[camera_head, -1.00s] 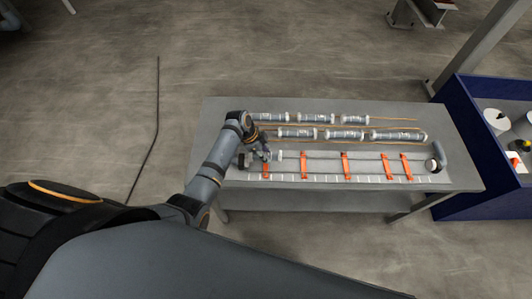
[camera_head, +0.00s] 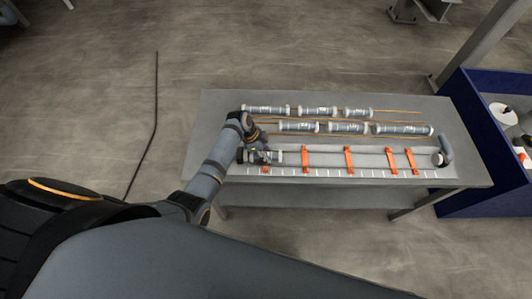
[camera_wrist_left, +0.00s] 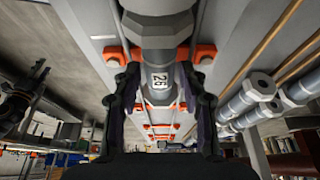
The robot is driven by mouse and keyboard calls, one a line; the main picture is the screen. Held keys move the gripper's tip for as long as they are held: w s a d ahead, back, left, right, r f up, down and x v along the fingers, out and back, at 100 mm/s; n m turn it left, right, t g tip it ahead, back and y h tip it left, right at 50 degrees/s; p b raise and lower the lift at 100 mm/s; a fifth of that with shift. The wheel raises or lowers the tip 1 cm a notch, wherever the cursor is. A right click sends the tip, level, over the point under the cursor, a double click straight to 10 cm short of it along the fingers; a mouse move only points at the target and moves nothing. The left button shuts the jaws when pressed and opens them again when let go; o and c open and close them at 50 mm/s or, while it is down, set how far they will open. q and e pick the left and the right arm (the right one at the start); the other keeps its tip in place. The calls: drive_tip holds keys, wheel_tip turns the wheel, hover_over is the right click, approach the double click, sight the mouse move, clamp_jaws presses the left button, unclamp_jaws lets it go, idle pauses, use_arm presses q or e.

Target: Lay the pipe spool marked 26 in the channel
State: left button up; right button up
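The pipe spool marked 26 (camera_wrist_left: 160,78) is grey with a white number label. It lies between the fingers of my left gripper (camera_wrist_left: 161,72) in the left wrist view. Little gap shows beside the spool, and whether the fingers touch it cannot be told. In the head view my left gripper (camera_head: 259,154) is at the left end of the channel (camera_head: 330,159). The spool (camera_head: 278,157) shows there only in part, in line with the channel; the gripper hides the rest. Whether it rests on the channel floor is unclear.
Orange clips (camera_head: 349,160) cross the channel. Several other grey spools (camera_head: 317,111) lie in two rows behind it, with thin copper-coloured rods. A grey curved part (camera_head: 446,150) stands at the channel's right end. A blue bin (camera_head: 470,125) adjoins the table (camera_head: 220,110) at right.

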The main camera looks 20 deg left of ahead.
use_arm(q)
drive_tip(key=shift+o, duration=0.5)
drive_tip(key=shift+a+r, duration=0.15)
drive_tip(key=shift+r, duration=0.15)
drive_tip(key=v, duration=1.1)
drive_tip(key=shift+s+r, duration=0.1)
drive_tip(key=shift+s, duration=0.1)
